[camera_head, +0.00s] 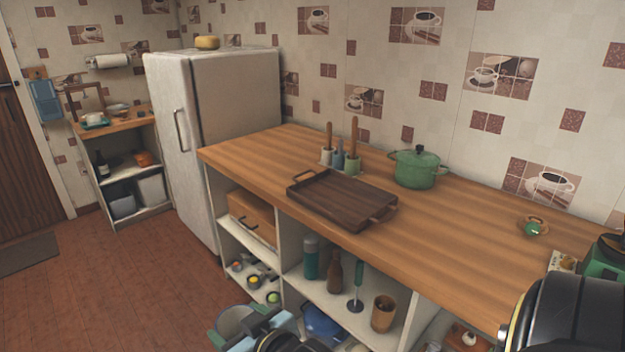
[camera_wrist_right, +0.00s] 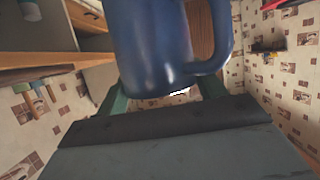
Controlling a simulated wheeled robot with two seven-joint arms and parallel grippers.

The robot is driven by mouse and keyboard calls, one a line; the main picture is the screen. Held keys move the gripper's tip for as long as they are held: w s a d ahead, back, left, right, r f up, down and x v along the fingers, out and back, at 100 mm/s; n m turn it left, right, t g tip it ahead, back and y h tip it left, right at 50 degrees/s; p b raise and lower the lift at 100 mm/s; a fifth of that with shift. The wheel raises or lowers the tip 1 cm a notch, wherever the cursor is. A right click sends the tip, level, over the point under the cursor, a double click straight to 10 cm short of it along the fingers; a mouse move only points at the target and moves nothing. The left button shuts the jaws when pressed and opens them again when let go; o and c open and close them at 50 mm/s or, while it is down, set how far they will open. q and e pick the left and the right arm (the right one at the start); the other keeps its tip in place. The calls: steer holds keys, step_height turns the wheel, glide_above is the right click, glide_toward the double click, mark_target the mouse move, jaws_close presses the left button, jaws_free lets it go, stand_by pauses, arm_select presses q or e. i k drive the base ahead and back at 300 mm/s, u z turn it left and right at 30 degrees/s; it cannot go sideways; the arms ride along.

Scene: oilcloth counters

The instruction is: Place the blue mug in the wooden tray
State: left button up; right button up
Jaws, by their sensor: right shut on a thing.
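The blue mug (camera_wrist_right: 165,45) fills the upper middle of the right wrist view, its handle to the right. My right gripper (camera_wrist_right: 163,95) is shut on it, with a green finger on either side. In the head view, my right gripper (camera_head: 604,262) is at the lower right edge, and the mug does not show there. The dark wooden tray (camera_head: 338,198) lies empty on the wooden counter, left of and farther off than the right gripper. My left gripper (camera_head: 252,326) shows only in part at the bottom edge, and its jaws cannot be made out.
A green pot (camera_head: 417,168) stands behind the tray's right end. Utensils in small holders (camera_head: 340,158) stand close behind the tray. A small green-and-brown item (camera_head: 533,227) sits toward the right. The counter (camera_head: 455,235) is clear between tray and right gripper. Shelves below hold bottles.

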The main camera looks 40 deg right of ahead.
mark_target(322, 193)
steer(key=i, duration=2.9)
steer(key=z, duration=3)
